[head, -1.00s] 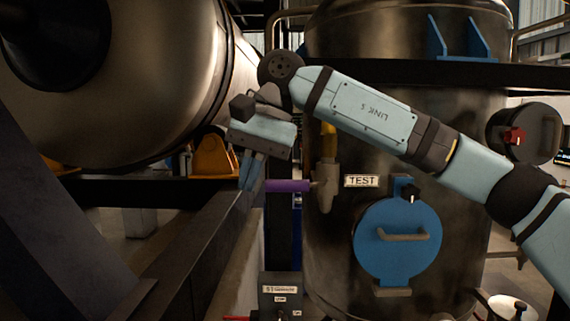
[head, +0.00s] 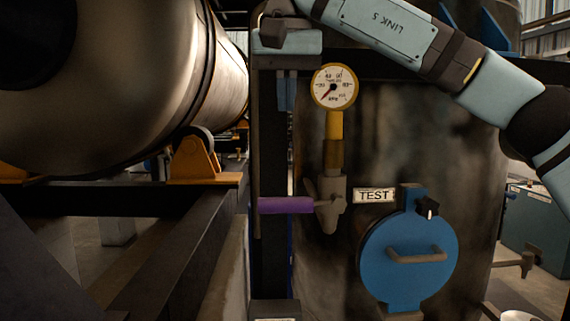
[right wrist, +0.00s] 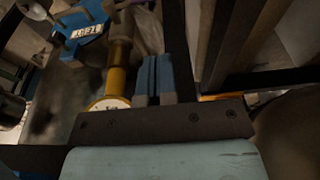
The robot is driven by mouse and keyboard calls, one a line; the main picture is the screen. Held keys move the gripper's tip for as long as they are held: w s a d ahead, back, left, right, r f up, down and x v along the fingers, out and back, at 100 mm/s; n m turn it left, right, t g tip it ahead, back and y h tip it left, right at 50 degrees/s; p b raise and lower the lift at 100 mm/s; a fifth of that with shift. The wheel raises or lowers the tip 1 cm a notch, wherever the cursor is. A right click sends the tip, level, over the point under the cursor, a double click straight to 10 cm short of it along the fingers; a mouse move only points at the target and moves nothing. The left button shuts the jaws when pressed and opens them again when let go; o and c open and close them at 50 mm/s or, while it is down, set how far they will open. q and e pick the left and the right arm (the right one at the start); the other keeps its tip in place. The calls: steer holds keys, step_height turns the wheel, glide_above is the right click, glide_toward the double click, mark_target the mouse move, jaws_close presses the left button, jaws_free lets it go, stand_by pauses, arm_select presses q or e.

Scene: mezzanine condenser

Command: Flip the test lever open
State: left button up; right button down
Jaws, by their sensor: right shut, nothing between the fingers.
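The test lever (head: 286,205) has a purple grip and points level to the left from its grey valve body (head: 331,205), beside the TEST label (head: 374,195). A pressure gauge (head: 334,88) on a yellow stem stands above the valve. My right gripper (head: 287,108) is shut and empty, its blue fingers pointing down, above the lever and left of the gauge, apart from the lever. My left gripper is not in view.
A blue round hatch (head: 385,250) with a bar handle and black knob sits right of the valve on the dark tank (head: 480,160). A large metal cylinder (head: 140,90) rests on orange supports (head: 200,160) at the left. A dark beam (head: 180,260) runs below.

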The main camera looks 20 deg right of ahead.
steer(key=p, duration=0.3)
glide_toward(301, 204)
steer(key=w+f, duration=0.2)
steer(key=w+a+f, duration=0.1)
steer(key=w+f, duration=0.1)
steer(key=f, duration=0.1)
steer(key=shift+w+a+f, duration=0.15)
steer(key=shift+a, duration=0.05)
steer(key=shift+s+f, duration=0.2)
steer(key=shift+f, duration=0.35)
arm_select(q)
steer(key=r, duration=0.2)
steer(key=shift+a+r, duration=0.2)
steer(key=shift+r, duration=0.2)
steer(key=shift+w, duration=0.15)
arm_select(e)
steer(key=shift+f, duration=0.15)
